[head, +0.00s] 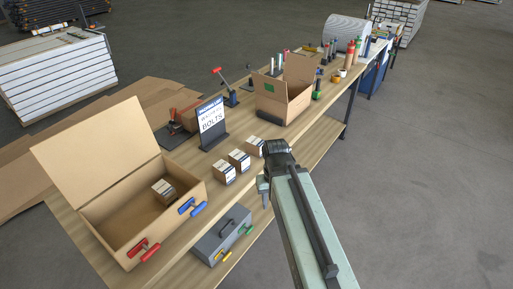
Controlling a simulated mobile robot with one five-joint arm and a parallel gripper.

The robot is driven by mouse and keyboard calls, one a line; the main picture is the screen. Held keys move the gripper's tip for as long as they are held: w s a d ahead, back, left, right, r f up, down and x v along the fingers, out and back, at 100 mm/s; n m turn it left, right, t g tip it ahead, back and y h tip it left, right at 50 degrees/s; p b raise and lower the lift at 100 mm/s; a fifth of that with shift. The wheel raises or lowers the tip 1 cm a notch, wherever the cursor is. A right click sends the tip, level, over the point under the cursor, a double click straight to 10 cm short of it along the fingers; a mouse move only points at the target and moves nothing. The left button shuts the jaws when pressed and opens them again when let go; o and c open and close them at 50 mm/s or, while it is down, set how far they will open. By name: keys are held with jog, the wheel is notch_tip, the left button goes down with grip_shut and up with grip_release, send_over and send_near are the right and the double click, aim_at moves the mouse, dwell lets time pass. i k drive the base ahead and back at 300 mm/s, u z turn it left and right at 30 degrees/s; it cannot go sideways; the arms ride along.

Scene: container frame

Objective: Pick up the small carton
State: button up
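Several small brown cartons with white and dark bands are in view. Three stand in a row on the wooden workbench: a near one (223,175), a middle one (240,160) and a far one (255,147). My gripper (265,198) hangs at the bench's front edge, right of the row and apart from the cartons in the picture. My arm hides part of it, and its fingers are too small to tell open from shut.
An open cardboard box (284,97) stands farther along the bench. Red (143,248) and blue (193,207) handles lie at the wooden box's front. A grey toolbox (220,235) sits below. Floor at right is clear.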

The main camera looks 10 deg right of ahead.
aim_at(254, 144)
jog(key=z, duration=0.05)
jog(key=i, duration=1)
jog(key=u, duration=0.05)
